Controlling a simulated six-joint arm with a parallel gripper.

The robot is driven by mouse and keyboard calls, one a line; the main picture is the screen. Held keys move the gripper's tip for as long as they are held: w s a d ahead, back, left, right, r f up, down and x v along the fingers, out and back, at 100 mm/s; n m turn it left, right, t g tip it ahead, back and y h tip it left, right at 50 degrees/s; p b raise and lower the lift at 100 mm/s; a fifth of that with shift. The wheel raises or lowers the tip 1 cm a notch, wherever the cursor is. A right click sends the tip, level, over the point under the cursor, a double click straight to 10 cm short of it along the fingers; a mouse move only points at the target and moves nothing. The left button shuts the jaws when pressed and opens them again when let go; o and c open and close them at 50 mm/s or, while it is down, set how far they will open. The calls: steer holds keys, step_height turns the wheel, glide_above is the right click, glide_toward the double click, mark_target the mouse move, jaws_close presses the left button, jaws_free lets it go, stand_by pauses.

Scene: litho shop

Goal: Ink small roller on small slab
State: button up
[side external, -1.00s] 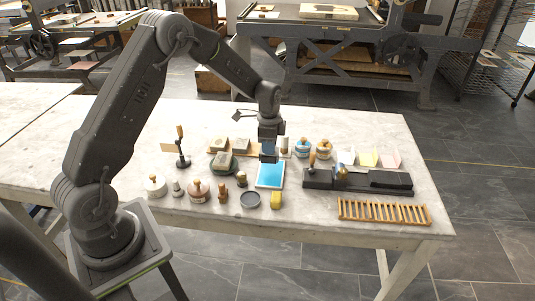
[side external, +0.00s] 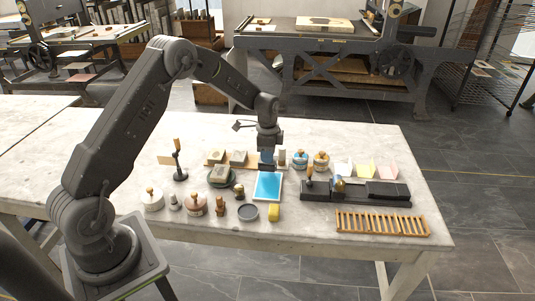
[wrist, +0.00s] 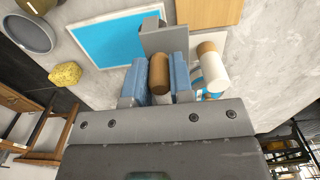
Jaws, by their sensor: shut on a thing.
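The small slab is a flat blue panel with a pale border (side external: 268,187), lying on the table; it also shows at the upper left of the wrist view (wrist: 105,36). My gripper (side external: 266,159) points down at the slab's far edge. In the wrist view my gripper (wrist: 158,82) is shut, its blue-padded fingers on either side of a brown wooden handle (wrist: 159,72), which I take as the small roller's. A grey block (wrist: 164,40) beyond the handle overlaps the slab's edge. The roller's face is hidden, so I cannot tell whether it touches the slab.
A white cylinder with a wooden end (wrist: 212,68) stands close beside my gripper. Jars (side external: 300,160), a dark bench tool (side external: 355,190), a wooden rack (side external: 382,222), a yellow sponge (side external: 273,212) and a grey dish (side external: 248,212) surround the slab.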

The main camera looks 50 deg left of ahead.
steer(key=shift+f, duration=0.7)
steer(key=shift+s+d, duration=3.6)
steer(key=shift+s, duration=0.05)
steer(key=shift+w+a, duration=3.6)
steer(key=shift+w, duration=0.05)
